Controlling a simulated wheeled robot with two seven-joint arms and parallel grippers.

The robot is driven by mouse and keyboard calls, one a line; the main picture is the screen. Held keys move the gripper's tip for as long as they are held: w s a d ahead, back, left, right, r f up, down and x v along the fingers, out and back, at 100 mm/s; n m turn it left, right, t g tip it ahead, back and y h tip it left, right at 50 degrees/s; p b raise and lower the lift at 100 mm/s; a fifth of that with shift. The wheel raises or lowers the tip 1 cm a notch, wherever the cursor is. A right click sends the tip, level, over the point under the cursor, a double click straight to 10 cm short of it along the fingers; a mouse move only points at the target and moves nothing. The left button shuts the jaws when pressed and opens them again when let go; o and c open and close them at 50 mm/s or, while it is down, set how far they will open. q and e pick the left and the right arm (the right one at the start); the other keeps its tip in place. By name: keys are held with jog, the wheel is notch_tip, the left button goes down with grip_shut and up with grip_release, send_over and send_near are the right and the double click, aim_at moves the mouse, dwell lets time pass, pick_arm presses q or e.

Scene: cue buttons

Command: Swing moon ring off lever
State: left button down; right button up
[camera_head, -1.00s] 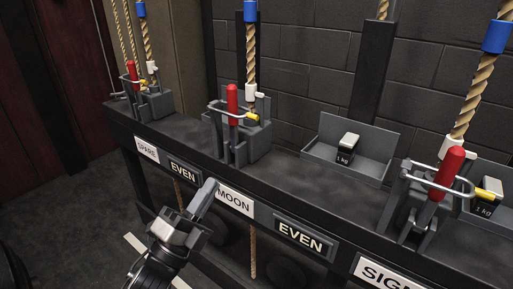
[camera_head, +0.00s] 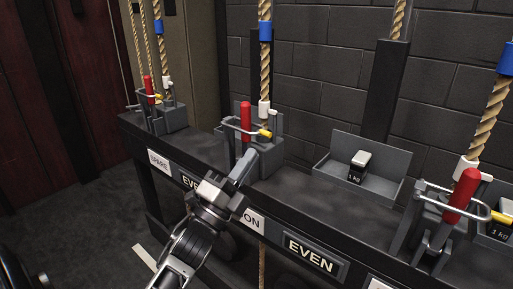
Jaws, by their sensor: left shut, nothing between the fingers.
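The moon lever (camera_head: 246,121) has a red handle standing upright in a grey block (camera_head: 268,155) on the rail. The moon ring (camera_head: 233,125), a grey wire loop with a yellow tip (camera_head: 264,133), sits around the red handle. The MOON label (camera_head: 254,221) is below on the rail front, partly hidden by my gripper. My left gripper (camera_head: 249,157) is shut and empty. Its fingertips are just in front of the block, below the ring and apart from the yellow tip as far as I can see. My right gripper is out of view.
Another red lever with a ring (camera_head: 463,190) stands at the right, and one marked SPARE (camera_head: 149,87) at the far left. A grey tray (camera_head: 325,168) with a 1 kg weight (camera_head: 359,167) is right of the moon lever. Ropes (camera_head: 265,70) rise behind the levers.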

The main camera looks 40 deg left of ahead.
pick_arm(q)
jog(key=shift+x, duration=1.8)
jog(key=shift+d, duration=0.1)
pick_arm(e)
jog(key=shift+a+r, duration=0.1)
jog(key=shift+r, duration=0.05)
